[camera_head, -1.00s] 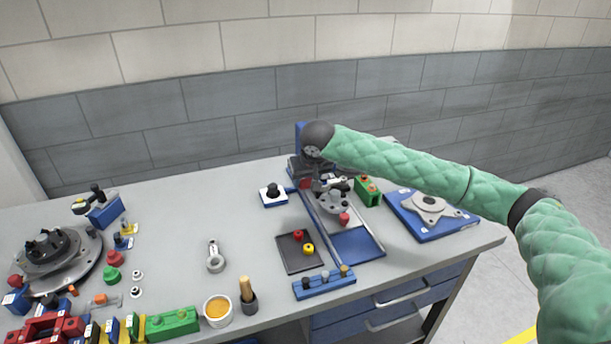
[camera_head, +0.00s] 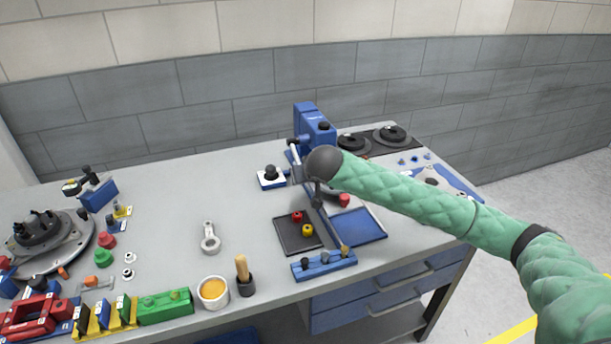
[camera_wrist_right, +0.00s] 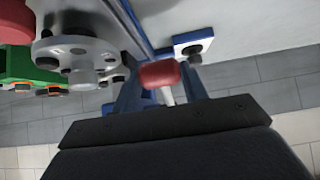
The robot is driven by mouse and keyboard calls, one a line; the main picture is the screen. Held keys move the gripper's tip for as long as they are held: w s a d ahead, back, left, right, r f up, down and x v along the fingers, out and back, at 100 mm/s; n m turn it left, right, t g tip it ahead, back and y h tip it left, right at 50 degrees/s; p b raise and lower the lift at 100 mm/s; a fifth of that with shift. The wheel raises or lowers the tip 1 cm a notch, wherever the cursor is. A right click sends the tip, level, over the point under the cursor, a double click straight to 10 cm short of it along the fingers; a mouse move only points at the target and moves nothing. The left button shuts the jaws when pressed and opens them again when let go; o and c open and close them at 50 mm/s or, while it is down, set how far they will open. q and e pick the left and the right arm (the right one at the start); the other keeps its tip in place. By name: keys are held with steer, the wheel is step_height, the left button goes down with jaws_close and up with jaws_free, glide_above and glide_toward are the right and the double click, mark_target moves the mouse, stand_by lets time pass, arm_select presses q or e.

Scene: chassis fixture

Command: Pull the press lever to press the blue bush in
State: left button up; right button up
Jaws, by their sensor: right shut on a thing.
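The blue press (camera_head: 314,124) stands at the back of the bench, partly behind my right arm. In the right wrist view, my right gripper (camera_wrist_right: 162,92) is shut on the red knob (camera_wrist_right: 160,73) of the press lever, whose pale shaft (camera_wrist_right: 167,96) shows between the fingers. A grey metal part with round holes (camera_wrist_right: 78,50) shows left of the knob in the right wrist view. I cannot make out the blue bush. My left gripper is not in view.
A dark tray (camera_head: 290,240) with red and yellow pieces and a blue tray (camera_head: 357,228) lie in front of the press. A white-and-blue block with a black knob (camera_head: 271,177) stands left of it.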

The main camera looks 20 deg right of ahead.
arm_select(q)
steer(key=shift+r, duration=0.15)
arm_select(e)
steer(key=shift+s+f, duration=0.1)
steer(key=shift+f, duration=0.6)
steer(key=o, duration=1.4)
steer(key=shift+r, duration=0.4)
arm_select(q)
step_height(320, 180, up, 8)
steer(key=b, duration=0.2)
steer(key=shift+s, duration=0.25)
arm_select(e)
steer(key=v, duration=0.7)
steer(key=shift+s+r, duration=0.15)
steer(key=shift+s, duration=0.05)
